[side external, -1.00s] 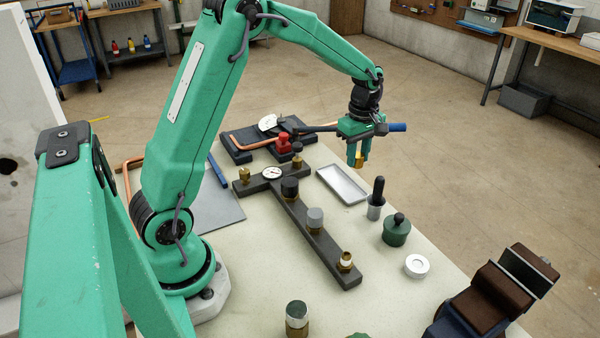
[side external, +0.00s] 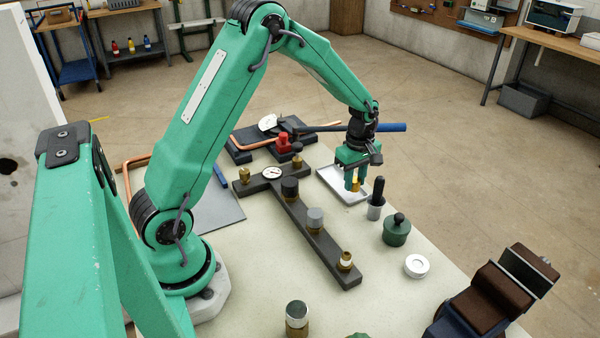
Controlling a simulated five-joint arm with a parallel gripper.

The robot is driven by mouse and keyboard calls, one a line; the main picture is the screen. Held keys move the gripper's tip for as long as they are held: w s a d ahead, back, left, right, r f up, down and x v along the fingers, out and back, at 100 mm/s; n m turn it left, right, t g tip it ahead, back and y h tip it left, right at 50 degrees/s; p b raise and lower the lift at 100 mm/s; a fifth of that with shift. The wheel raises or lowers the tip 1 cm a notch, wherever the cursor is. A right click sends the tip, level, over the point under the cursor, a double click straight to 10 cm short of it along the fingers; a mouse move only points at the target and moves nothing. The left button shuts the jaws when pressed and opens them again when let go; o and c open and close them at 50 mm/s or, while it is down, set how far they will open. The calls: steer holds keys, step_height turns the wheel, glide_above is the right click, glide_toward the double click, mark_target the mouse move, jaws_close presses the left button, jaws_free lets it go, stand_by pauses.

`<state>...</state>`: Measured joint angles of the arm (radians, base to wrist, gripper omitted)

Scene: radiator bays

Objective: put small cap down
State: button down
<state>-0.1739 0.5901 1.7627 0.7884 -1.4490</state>
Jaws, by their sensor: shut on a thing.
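My gripper (side external: 355,182) points down over the shallow light-grey tray (side external: 331,176) on the bench. It is shut on a small brass-coloured cap (side external: 355,185), which shows between the fingertips. The fingers hide part of the cap and the right part of the tray. I cannot tell whether the cap touches the tray floor.
A dark manifold (side external: 325,252) lies to the left. A blue-handled bar (side external: 385,127) passes behind the wrist.

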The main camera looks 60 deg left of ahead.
mark_target(355, 179)
steer(key=shift+f, duration=1.1)
steer(key=shift+f, duration=0.15)
steer(key=c, duration=1.4)
jaws_free()
steer(key=shift+o, duration=0.2)
steer(key=shift+r, duration=0.2)
step_height(355, 179, up, 11)
steer(key=shift+f, duration=0.1)
steer(key=shift+r, duration=0.6)
